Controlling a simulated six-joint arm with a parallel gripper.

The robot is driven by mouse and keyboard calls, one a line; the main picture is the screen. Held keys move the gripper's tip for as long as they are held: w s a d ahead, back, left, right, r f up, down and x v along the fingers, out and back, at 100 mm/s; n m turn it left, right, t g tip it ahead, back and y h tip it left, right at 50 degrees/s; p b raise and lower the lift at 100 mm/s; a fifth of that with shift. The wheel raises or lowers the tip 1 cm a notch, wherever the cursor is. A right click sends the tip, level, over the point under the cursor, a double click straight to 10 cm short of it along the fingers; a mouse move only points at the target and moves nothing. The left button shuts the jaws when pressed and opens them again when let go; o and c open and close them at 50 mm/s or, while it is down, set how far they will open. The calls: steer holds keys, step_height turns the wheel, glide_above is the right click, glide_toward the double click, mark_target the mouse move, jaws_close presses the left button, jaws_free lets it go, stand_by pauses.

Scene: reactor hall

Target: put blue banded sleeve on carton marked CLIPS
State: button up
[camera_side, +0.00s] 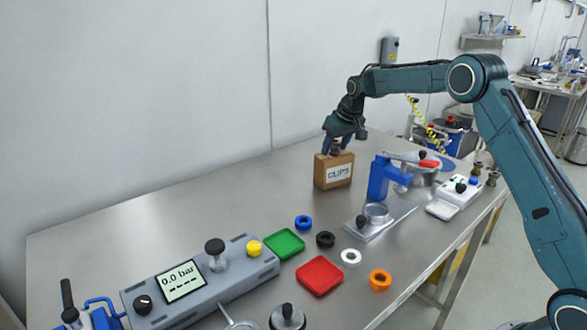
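The brown carton marked CLIPS (333,174) stands upright on the metal table near the back wall. My gripper (336,147) points down directly over the carton's top. A small dark, brownish piece (335,150), perhaps the sleeve, shows between its fingers at the carton's top. Its band colour is too small to tell, and so is whether the fingers press on it or whether it rests on the carton. Two similar small brownish pieces stand at the table's right edge, one (477,169) behind the other (492,178); their band colours are unclear.
A blue press (383,178) stands just right of the carton, with a metal plate (379,224) in front. Coloured rings, a green tray (284,244), a red tray (320,275) and a grey pressure unit (190,285) fill the front. The table left of the carton is clear.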

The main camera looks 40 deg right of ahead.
steer(key=shift+r, duration=0.15)
steer(key=v, duration=1.2)
steer(key=shift+r, duration=0.1)
stand_by(0.5)
